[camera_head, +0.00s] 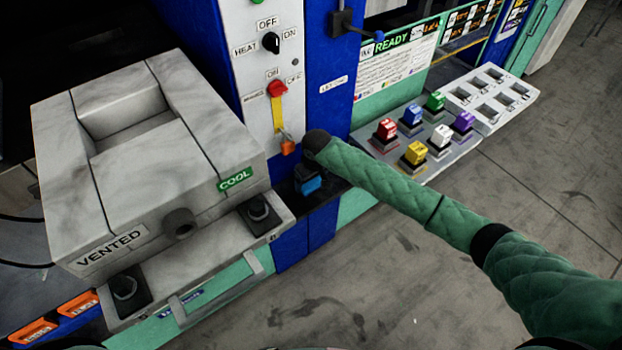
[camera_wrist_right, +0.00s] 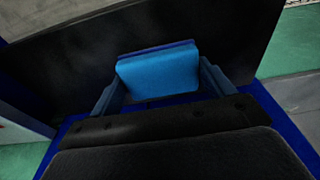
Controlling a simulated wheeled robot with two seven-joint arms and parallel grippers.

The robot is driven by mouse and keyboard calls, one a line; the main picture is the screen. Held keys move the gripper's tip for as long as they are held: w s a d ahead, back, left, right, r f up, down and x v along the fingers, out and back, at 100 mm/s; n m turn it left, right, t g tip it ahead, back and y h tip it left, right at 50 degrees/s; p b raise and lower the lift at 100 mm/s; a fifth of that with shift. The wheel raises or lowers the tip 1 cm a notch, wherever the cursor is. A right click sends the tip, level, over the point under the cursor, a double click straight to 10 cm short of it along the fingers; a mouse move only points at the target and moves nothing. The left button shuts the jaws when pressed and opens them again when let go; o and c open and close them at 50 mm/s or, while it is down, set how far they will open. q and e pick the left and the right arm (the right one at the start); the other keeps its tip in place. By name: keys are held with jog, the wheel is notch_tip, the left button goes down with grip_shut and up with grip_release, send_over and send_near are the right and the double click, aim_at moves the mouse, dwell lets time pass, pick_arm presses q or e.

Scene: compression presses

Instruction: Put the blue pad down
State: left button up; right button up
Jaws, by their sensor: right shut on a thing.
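The blue pad (camera_wrist_right: 160,74) is a bright blue block with a darker blue top edge. It sits between the two fingers of my right gripper (camera_wrist_right: 160,88), which is shut on it. In the head view the pad (camera_head: 309,186) shows small beside the foot of the blue post, with my right gripper (camera_head: 306,172) mostly dark around it. The pad is over or on a dark ledge; I cannot tell whether it touches the surface. My left gripper is not in view.
A grey press mold (camera_head: 150,190) marked VENTED and COOL stands at left. A control panel (camera_head: 262,60) with a red switch rises behind the gripper. Several coloured blocks stand on a grey tray (camera_head: 383,150) at right, beside a white slotted tray (camera_head: 488,122). The floor at lower right is clear.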

aim_at(313, 183)
jog(key=o, duration=1)
jog(key=shift+c, duration=0.2)
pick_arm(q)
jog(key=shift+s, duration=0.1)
pick_arm(e)
jog(key=shift+r, duration=0.25)
jog(key=r, duration=0.1)
jog(key=r+b, duration=0.1)
jog(key=r, duration=0.1)
jog(key=r+b, duration=0.1)
jog(key=r, duration=0.1)
jog(key=shift+s+d+r, duration=0.25)
jog(key=shift+s, duration=0.1)
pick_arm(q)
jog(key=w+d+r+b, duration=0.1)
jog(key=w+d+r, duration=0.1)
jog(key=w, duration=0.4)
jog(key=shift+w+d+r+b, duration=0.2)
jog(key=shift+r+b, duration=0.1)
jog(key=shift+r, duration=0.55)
pick_arm(e)
notch_tip(313, 183, up, 6)
jog(key=shift+s+d, duration=0.25)
jog(key=shift+s, duration=0.1)
